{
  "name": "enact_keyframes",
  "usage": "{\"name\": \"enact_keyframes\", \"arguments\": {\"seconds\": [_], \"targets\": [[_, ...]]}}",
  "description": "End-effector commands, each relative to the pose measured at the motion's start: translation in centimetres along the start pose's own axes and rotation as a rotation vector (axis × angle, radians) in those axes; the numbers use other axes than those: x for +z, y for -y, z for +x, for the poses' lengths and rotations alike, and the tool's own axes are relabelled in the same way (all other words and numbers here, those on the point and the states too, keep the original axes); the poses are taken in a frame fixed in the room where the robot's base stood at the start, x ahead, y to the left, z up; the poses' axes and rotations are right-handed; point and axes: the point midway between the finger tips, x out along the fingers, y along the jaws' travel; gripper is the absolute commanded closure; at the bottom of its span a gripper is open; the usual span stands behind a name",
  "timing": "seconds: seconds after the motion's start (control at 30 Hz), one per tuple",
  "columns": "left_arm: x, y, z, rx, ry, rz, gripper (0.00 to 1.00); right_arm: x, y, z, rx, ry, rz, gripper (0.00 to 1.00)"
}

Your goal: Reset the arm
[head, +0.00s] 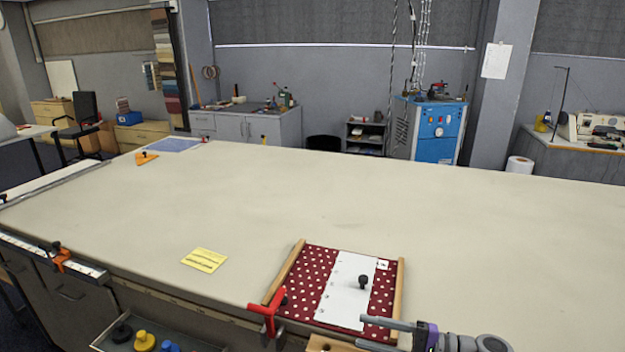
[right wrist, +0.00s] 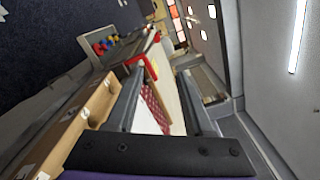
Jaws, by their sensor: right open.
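My right gripper (head: 361,331) is open at the bottom of the head view, near the table's front edge. Its two fingers point left and overlap the near right corner of the polka-dot cloth in the picture. In the right wrist view the parted fingers (right wrist: 160,76) show nothing held between them; the cloth (right wrist: 152,104) and the red clamp (right wrist: 146,66) appear beyond. My left gripper is not in view.
On the long table (head: 480,230), a white plate (head: 345,290) with a black knob (head: 363,282) lies on red polka-dot cloth (head: 308,280) between wooden rails. A red clamp (head: 268,312) grips the front edge. A yellow note (head: 205,259) lies left. The table's middle is clear.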

Motion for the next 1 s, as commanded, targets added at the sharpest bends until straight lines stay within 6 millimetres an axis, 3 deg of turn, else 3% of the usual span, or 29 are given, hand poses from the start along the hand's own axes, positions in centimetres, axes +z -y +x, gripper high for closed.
{"name": "enact_keyframes", "arguments": {"seconds": [0.07, 0.27, 0.43, 0.57, 0.7, 0.83, 1.0], "targets": [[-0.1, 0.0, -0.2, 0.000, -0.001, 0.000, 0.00, 0.5, -0.1, 0.3, 0.018, -0.007, -0.003, 0.48], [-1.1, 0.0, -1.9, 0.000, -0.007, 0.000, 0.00, 3.9, -3.5, 1.9, 0.281, -0.130, -0.077, 0.48], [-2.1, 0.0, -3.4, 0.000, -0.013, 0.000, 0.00, 7.1, -7.1, 1.2, 0.548, -0.242, -0.201, 0.48], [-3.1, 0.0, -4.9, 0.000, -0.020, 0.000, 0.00, 9.7, -10.1, -1.4, 0.805, -0.330, -0.367, 0.48], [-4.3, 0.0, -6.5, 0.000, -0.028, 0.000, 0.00, 11.7, -12.1, -5.6, 1.076, -0.405, -0.597, 0.48], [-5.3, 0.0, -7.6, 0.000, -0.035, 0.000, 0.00, 12.7, -12.5, -9.0, 1.266, -0.445, -0.795, 0.48], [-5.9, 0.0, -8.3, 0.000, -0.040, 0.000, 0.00, 13.1, -12.3, -11.3, 1.401, -0.465, -0.952, 0.48]]}}
